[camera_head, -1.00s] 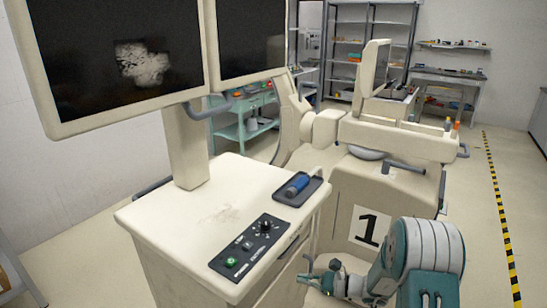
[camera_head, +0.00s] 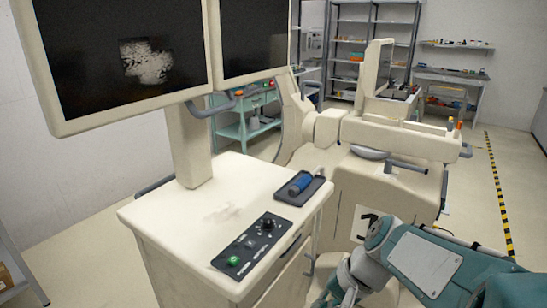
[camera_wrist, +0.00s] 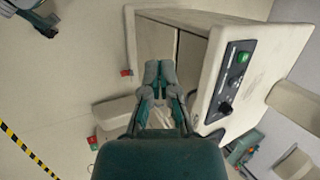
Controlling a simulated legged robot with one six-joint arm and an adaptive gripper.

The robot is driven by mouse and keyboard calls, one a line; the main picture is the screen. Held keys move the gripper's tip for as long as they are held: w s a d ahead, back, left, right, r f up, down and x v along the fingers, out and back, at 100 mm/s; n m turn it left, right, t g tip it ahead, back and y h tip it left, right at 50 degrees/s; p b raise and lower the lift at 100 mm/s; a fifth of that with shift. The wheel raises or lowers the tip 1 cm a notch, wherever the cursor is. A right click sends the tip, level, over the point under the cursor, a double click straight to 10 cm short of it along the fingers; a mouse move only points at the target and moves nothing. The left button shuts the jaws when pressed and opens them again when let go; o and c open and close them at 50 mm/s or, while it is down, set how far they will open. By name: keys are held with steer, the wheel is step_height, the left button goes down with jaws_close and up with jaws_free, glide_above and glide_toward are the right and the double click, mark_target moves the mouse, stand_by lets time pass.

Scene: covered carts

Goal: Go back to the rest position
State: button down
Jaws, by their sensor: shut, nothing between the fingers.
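My gripper (camera_wrist: 160,75) shows in the wrist view with its two grey fingers together and nothing between them. It is beside the white cart (camera_wrist: 200,25), whose control panel (camera_wrist: 230,80) is to the right of the fingers. I cannot tell whether the fingertips touch anything. In the head view my teal and grey arm fills the lower right corner, and I cannot make out the fingertips there. The cart (camera_head: 155,215) stands left of the arm, with a panel (camera_head: 250,246) of knobs and a green button on its top.
A dark tray (camera_head: 312,192) with a blue-handled tool (camera_head: 299,184) sits on the cart top. Two monitors (camera_head: 130,62) stand above it. A covered cream machine (camera_head: 405,138) with a number placard is behind my arm. Open floor lies right, by the striped tape (camera_head: 498,190).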

steer(key=s+d+r+n+t+h, duration=0.4)
steer(key=s+d+r+n+h, duration=0.1)
steer(key=s, duration=0.3)
steer(key=shift+s+d+t+h, duration=0.4)
steer(key=shift+d, duration=0.4)
